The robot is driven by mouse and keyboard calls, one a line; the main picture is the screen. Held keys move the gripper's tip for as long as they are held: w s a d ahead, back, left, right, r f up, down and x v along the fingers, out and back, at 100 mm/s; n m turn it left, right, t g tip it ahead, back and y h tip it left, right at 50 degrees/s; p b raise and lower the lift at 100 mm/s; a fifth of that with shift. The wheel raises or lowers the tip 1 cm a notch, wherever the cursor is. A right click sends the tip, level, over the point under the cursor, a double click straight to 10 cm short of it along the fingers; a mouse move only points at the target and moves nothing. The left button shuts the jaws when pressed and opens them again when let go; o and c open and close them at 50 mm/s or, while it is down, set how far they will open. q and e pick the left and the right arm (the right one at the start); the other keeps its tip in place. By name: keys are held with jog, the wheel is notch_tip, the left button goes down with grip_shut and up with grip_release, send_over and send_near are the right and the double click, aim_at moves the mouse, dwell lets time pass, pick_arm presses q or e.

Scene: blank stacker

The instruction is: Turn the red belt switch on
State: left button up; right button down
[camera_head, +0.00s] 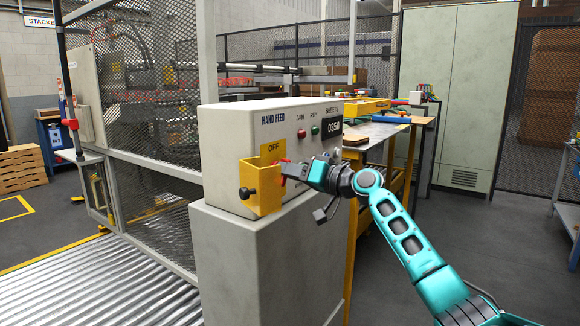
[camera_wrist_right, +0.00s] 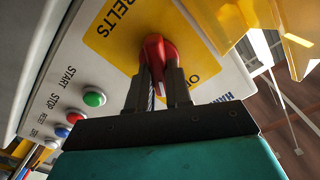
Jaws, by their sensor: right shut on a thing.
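The red belt switch (camera_wrist_right: 155,48) sits on a yellow plate (camera_wrist_right: 112,25) marked BELTS, with part of another word beside the switch. My right gripper (camera_wrist_right: 162,75) has its two fingers closed around the switch's red handle. In the head view my right gripper (camera_head: 300,171) reaches the front of the grey control box (camera_head: 230,135) from the right. A bit of the red switch (camera_head: 283,166) shows there beside the yellow plate reading OFF (camera_head: 272,150); the gripper hides most of it. My left gripper is in neither view.
A yellow guard (camera_head: 262,190) with a black knob stands out from the box just left of the gripper. Green, blue, red and white buttons (camera_wrist_right: 94,97) line the panel. The box stands on a grey pedestal (camera_head: 265,260). A mesh fence (camera_head: 150,100) and rollers (camera_head: 110,285) lie left.

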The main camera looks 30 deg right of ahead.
pick_arm(q)
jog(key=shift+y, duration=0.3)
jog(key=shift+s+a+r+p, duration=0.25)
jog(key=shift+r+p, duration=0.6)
jog(key=shift+p, duration=0.3)
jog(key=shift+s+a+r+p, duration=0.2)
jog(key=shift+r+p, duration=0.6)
jog(key=shift+p, duration=0.4)
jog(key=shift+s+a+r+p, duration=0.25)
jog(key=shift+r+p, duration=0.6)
jog(key=shift+p, duration=0.3)
pick_arm(e)
jog(key=shift+d+f+m, duration=0.1)
jog(key=shift+f+m, duration=0.05)
jog(key=shift+m, duration=2.7)
jog(key=shift+d+f+m, duration=0.1)
jog(key=shift+f+m, duration=0.05)
jog(key=shift+m, duration=2.7)
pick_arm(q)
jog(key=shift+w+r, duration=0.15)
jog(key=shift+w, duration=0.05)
pick_arm(e)
jog(key=c, duration=1)
grip_release()
jog(key=shift+c, duration=0.2)
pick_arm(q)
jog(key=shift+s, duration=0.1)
